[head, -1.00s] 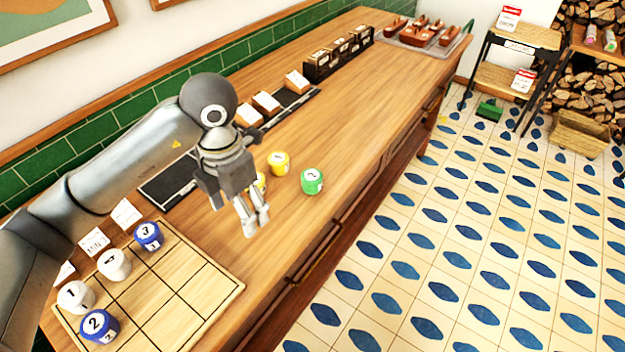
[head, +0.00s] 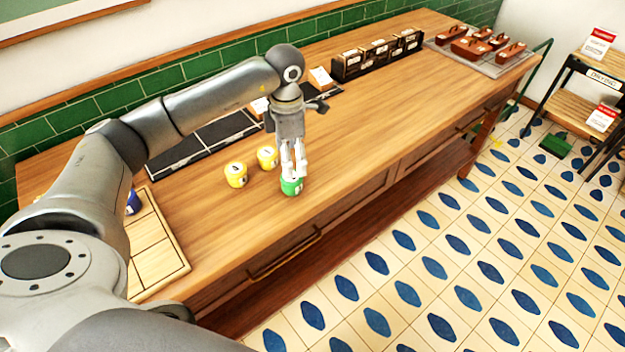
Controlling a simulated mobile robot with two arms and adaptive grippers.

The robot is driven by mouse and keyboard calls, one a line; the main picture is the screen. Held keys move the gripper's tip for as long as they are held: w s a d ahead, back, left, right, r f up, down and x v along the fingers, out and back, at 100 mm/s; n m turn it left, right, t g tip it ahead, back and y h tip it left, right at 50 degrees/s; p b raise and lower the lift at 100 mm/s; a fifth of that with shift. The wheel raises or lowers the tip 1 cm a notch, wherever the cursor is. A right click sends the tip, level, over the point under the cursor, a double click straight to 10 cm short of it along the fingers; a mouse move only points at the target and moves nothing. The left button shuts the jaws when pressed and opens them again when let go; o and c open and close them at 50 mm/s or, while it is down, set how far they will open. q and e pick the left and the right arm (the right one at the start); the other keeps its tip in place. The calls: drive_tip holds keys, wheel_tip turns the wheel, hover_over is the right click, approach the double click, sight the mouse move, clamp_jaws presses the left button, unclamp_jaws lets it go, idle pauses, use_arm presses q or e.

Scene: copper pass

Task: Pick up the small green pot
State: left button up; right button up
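The small green pot (head: 291,188) stands on the wooden counter near its front edge, right of two yellow pots. My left gripper (head: 294,174) points down directly at it, with its pale fingertips overlapping the pot's top in the head view. The fingers look a little apart. They hide part of the pot's lid, and I cannot tell whether they touch it. The pot appears to rest on the counter. My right gripper is not in view.
Two yellow pots (head: 236,175) (head: 267,157) stand close by on the left. Black trays (head: 216,134) and dark card boxes (head: 377,58) line the back. A wooden grid board (head: 160,252) lies at the left, partly hidden by my arm.

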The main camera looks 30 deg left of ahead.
sight(292, 179)
use_arm(q)
drive_tip(key=f, duration=0.2)
drive_tip(key=shift+s+a+f, duration=0.2)
drive_tip(key=shift+a+f, duration=0.1)
drive_tip(key=shift+a, duration=0.05)
drive_tip(key=shift+f+p, duration=0.3)
drive_tip(key=shift+f, duration=0.05)
drive_tip(key=shift+w+d+f, duration=0.15)
drive_tip(key=shift+d+f, duration=0.05)
drive_tip(key=shift+d, duration=0.05)
wheel_tip(292, 179, down, 4)
drive_tip(key=shift+f+p, duration=0.1)
drive_tip(key=shift+p, duration=1.1)
drive_tip(key=shift+f, duration=0.3)
drive_tip(key=c, duration=1.1)
drive_tip(key=shift+c, duration=0.5)
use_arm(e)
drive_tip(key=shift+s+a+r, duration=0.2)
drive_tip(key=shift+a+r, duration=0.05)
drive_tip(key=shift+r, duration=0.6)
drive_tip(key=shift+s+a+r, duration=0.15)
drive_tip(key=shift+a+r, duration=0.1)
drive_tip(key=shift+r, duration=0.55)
